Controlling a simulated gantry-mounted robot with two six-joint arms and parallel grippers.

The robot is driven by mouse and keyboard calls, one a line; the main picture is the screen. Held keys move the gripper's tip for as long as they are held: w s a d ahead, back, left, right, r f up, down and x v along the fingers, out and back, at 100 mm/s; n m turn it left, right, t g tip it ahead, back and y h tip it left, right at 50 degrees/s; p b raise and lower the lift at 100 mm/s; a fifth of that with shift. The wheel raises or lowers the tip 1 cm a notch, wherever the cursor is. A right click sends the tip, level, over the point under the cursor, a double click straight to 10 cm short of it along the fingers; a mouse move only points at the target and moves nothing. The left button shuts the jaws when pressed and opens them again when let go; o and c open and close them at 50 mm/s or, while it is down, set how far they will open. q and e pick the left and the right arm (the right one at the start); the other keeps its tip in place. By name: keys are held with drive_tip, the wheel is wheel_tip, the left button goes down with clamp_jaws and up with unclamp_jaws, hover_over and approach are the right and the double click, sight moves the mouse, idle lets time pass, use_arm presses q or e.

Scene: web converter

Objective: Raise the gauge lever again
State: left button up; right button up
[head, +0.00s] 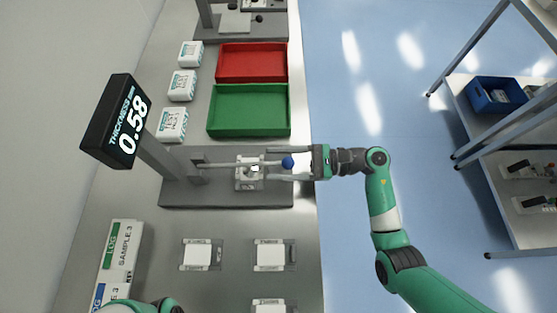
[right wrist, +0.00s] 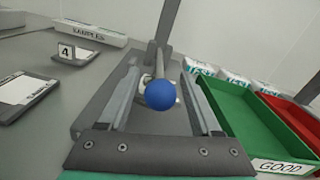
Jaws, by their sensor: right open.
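The gauge lever (head: 225,164) is a thin metal rod running right from the gauge post to a blue ball knob (head: 288,162). My right gripper (head: 272,163) is open, with its fingers on either side of the knob. In the right wrist view the knob (right wrist: 160,95) sits between the two spread fingers, with a visible gap on each side. The gauge's black display (head: 116,121) reads 0.58. A small whitish block-like part (head: 249,183) sits under the rod on the grey gauge base (head: 225,198). My left gripper is out of view.
A green tray (head: 249,130), labelled GOOD in the right wrist view, and a red tray (head: 252,78) lie beyond the gauge. White boxes (head: 172,124) stand left of them. Sample pads (head: 201,255) lie on the near bench.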

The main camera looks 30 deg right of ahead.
clamp_jaws()
idle(0.3)
idle(1.1)
